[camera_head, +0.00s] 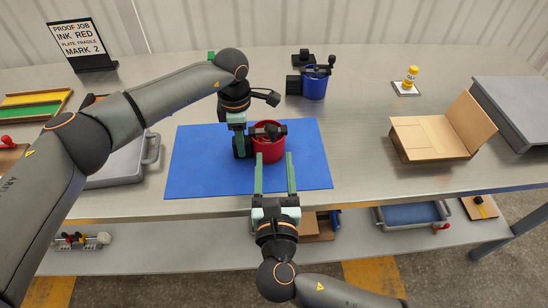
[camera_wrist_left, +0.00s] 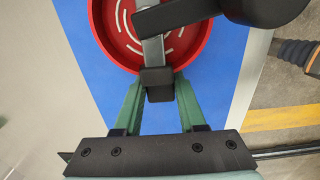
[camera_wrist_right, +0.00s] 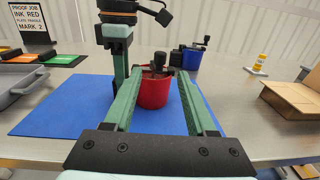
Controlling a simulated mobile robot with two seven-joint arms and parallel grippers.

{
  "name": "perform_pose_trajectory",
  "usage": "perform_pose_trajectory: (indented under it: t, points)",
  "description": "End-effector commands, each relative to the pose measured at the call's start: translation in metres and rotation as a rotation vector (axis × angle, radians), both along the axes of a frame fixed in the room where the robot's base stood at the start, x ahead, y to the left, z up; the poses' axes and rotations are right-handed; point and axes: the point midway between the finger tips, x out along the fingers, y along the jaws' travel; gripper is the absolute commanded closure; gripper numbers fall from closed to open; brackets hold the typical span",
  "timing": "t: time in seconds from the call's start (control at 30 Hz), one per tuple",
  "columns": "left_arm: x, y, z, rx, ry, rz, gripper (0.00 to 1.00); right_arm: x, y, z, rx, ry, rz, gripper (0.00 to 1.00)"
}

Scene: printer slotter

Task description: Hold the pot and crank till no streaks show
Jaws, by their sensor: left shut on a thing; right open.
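The red pot (camera_head: 268,151) stands upright on the blue mat (camera_head: 200,165). Pale streaks show inside it in the left wrist view (camera_wrist_left: 186,40). A dark crank (camera_head: 268,131) with a knob (camera_wrist_right: 159,58) sits across its top. My left gripper (camera_head: 240,146) comes down at the pot's left side and is shut on the pot's dark handle block (camera_wrist_left: 157,84). My right gripper (camera_head: 274,160) is open and empty, at the near side of the pot. Its two fingers point toward the pot, which shows between them in the right wrist view (camera_wrist_right: 152,92). I cannot tell whether they touch it.
A blue pot (camera_head: 315,85) with a similar crank stands behind the mat. A grey tray (camera_head: 120,165) lies left, and a sign (camera_head: 80,42) stands at back left. The mat's right part is clear.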

Motion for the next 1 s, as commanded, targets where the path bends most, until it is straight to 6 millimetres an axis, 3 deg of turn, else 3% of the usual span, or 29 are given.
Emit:
perform_pose_trajectory:
  t: [0.27, 0.5, 0.67, 0.87, 1.0]
  points:
    - [0.000, 0.000, 0.001, -0.002, -0.001, 0.000, 1.00, 0.034, -0.029, -0.011, 0.234, 0.144, -0.099, 0.44]
    - [0.000, 0.000, 0.001, -0.002, -0.001, 0.000, 1.00, 0.072, -0.068, -0.027, 0.691, 0.384, -0.288, 0.44]
    - [0.000, 0.000, 0.001, -0.002, -0.001, 0.000, 1.00, 0.086, -0.083, -0.030, 1.007, 0.535, -0.417, 0.44]
    - [0.000, 0.000, 0.001, -0.002, -0.001, 0.000, 1.00, 0.093, -0.089, -0.020, 1.391, 0.723, -0.570, 0.44]
    - [0.000, 0.000, 0.001, -0.002, -0.001, 0.000, 1.00, 0.090, -0.087, -0.002, 1.639, 0.869, -0.669, 0.44]
